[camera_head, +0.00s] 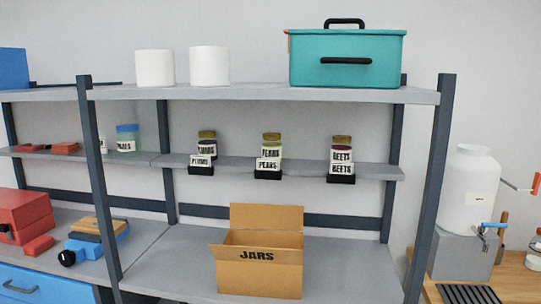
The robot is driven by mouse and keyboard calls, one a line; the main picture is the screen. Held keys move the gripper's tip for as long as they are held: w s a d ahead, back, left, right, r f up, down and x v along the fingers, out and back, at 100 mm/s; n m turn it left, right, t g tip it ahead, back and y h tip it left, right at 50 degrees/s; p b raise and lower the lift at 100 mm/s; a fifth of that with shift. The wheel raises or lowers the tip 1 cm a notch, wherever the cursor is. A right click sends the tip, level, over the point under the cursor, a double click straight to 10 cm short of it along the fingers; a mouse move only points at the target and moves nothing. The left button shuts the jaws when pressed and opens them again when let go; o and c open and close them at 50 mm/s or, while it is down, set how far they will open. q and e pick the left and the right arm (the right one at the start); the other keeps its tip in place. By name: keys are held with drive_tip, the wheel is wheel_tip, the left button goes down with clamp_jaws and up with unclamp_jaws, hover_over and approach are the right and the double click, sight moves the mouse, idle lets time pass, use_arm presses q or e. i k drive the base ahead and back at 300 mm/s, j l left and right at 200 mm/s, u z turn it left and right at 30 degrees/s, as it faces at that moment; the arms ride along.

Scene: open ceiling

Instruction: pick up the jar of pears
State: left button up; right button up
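The jar of pears (271,145) stands upright on the middle shelf, with a yellowish lid and a white label reading PEARS. A black holder with a second PEARS card (268,168) sits in front of it and hides its lower part. A jar of plums (207,142) stands to its left and a jar of beets (342,148) to its right, each behind its own card. Neither of my grippers is in view.
An open cardboard box marked JARS (258,270) stands on the lower shelf (345,270) below the jars. A teal bin (347,58) and two white rolls (209,66) sit on the top shelf. Dark uprights (431,180) frame the rack. A white dispenser (470,190) stands at right.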

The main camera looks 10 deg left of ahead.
sight(272, 145)
drive_tip(key=j, duration=1.05)
drive_tip(key=i+j, duration=0.15)
drive_tip(key=j, duration=0.95)
